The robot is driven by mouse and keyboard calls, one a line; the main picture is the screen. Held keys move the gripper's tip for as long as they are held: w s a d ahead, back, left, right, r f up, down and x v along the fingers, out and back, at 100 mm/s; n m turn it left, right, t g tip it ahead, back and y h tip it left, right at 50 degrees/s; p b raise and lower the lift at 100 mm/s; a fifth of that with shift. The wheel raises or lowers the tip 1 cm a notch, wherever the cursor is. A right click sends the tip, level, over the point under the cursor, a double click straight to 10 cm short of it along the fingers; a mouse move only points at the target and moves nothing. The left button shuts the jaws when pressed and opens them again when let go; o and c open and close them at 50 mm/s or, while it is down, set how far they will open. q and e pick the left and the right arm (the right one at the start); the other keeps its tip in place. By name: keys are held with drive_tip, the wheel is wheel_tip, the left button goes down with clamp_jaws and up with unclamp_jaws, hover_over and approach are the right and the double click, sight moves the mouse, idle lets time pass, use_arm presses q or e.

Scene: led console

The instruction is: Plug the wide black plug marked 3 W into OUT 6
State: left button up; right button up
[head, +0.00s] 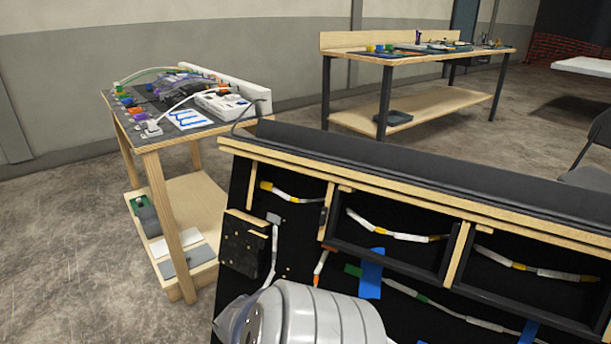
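A black console panel (300,212) with wooden rails fills the lower right of the head view. Short white cables with yellow, orange or green ends run across it. A black box-like piece (245,250) with a wooden top edge is fixed at its left end; I cannot tell what it is. I cannot make out a plug marked 3 W or a socket labelled OUT 6. A grey ribbed arm link of mine covers the bottom middle and hides part of the panel. Neither gripper shows.
A wooden bench (152,160) at left carries coloured connectors, cables and a white power strip (220,103); its lower shelf holds boxes. A second bench (430,60) with small items stands behind. A dark chair (590,178) is at right. Concrete floor at left is clear.

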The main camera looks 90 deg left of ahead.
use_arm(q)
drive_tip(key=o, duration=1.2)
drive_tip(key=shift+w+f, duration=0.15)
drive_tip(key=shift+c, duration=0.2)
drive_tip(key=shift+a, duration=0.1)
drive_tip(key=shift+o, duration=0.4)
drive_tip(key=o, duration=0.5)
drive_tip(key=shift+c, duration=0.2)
